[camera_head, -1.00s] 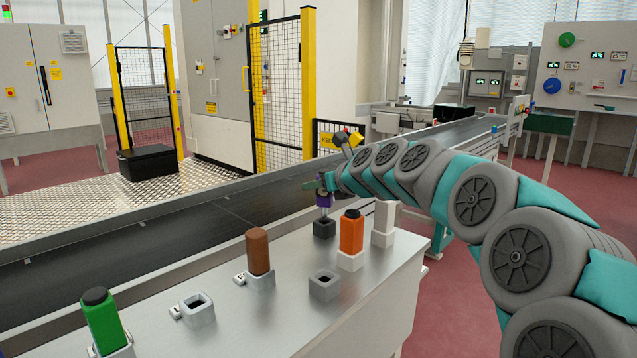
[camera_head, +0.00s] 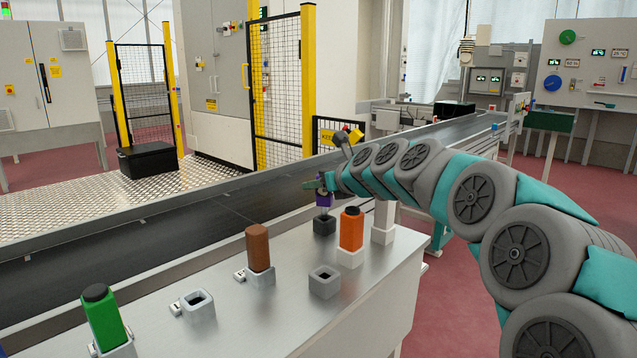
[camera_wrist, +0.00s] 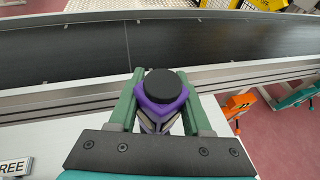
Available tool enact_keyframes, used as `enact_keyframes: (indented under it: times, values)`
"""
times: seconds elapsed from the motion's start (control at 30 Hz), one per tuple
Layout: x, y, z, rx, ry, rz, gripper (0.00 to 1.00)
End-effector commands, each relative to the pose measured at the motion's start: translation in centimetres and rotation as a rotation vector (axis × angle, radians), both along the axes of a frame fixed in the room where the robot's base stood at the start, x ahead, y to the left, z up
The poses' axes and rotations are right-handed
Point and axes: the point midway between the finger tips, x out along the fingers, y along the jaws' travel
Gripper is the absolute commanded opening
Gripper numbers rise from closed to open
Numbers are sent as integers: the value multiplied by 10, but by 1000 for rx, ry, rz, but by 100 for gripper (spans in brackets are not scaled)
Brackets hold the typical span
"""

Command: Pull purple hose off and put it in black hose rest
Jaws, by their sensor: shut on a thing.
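The purple hose (camera_head: 324,200) is at the far end of the grey bench in the head view. My gripper (camera_head: 318,184) is shut on it. In the wrist view the purple hose (camera_wrist: 160,104) sits between the two green fingers of my gripper (camera_wrist: 160,98), with its round black top facing the camera. The black hose rest (camera_head: 324,224) is right below the purple hose on the bench. The hose is above the rest, and I cannot tell whether its lower end is inside it. The rest is hidden in the wrist view.
An orange hose (camera_head: 351,230) stands in a white rest close to the right. A brown hose (camera_head: 259,248) and a green hose (camera_head: 103,316) stand in rests to the left. Two grey rests (camera_head: 324,281) (camera_head: 197,305) are empty. A dark conveyor (camera_head: 180,220) runs behind the bench.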

Motion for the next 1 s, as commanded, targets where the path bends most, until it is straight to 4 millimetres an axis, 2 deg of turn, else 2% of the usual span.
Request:
enact_keyframes:
  times: [1.0]
  values:
    - [0,0,-27,0,-1,-1,0]
